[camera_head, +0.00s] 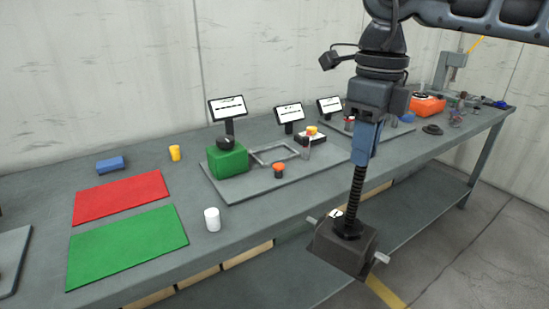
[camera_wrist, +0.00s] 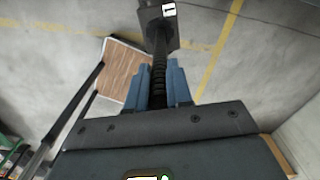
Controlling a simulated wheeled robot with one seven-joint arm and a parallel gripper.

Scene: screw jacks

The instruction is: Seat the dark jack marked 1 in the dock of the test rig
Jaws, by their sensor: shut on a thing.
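The dark jack (camera_head: 345,249) has a box-like body, a threaded black screw and light pins at its sides. My gripper (camera_head: 366,148) has blue fingers shut on the upper part of the screw, and the jack hangs upright below them. It hangs in front of the bench's front edge, clear of the top. In the wrist view the jack body (camera_wrist: 158,30) bears a white label marked 1, and its screw runs between my blue fingers (camera_wrist: 160,82). A grey square frame (camera_head: 262,158), seemingly the dock, lies on the rig's plate (camera_head: 236,195), left of and behind the jack.
A green block (camera_head: 228,161) with a black knob, an orange button (camera_head: 279,171) and small screens surround the frame. A white cylinder (camera_head: 212,220), red mat (camera_head: 122,196) and green mat (camera_head: 128,246) lie left. A second plate with parts and an orange item (camera_head: 428,105) lie right.

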